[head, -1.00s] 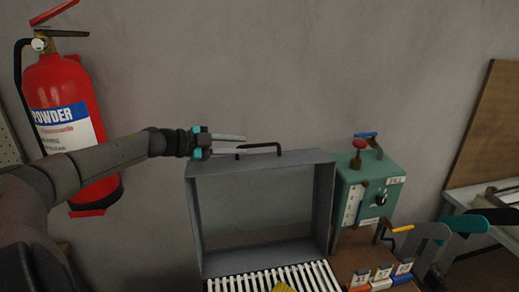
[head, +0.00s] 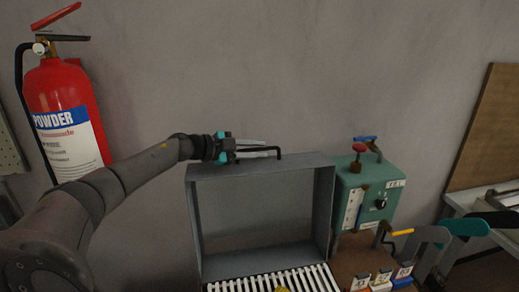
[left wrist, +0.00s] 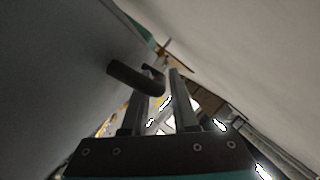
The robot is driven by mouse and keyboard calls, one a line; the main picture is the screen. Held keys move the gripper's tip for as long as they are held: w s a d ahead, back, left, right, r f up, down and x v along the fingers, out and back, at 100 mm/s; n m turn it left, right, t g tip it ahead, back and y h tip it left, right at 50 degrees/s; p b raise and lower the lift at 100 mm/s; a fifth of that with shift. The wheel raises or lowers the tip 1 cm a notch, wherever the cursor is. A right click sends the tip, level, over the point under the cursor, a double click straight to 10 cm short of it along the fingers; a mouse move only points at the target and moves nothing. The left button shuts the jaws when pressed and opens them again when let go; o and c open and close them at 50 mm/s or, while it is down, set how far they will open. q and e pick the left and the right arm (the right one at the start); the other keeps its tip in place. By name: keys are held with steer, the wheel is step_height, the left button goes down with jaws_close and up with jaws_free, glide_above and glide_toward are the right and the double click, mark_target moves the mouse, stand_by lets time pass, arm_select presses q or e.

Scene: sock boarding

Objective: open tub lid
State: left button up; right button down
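The grey tub lid (head: 190,215) stands upright and open in the head view, its hollow inside facing me. A black bar handle (head: 280,152) is on its top edge. Below it, white slats (head: 275,279) show in the tub, with a small yellow thing on them. My left gripper (head: 266,147) is at the handle, its fingers pointing right along the lid's top. In the left wrist view the two fingers are apart, and the dark handle bar (left wrist: 133,78) crosses near the left finger. I cannot tell if they touch. My right gripper is not in view.
A green box with a red knob (head: 368,190) stands right of the lid. Small numbered blocks (head: 383,277) and upright boards (head: 430,238) are at the lower right. A fire extinguisher (head: 62,115) hangs at the left on the wall close behind.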

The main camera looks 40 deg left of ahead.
arm_select(q)
steer(key=shift+w+d+f, duration=0.1)
steer(key=shift+w+d, duration=0.1)
steer(key=shift+w, duration=0.2)
jaws_close()
stand_by(1.4)
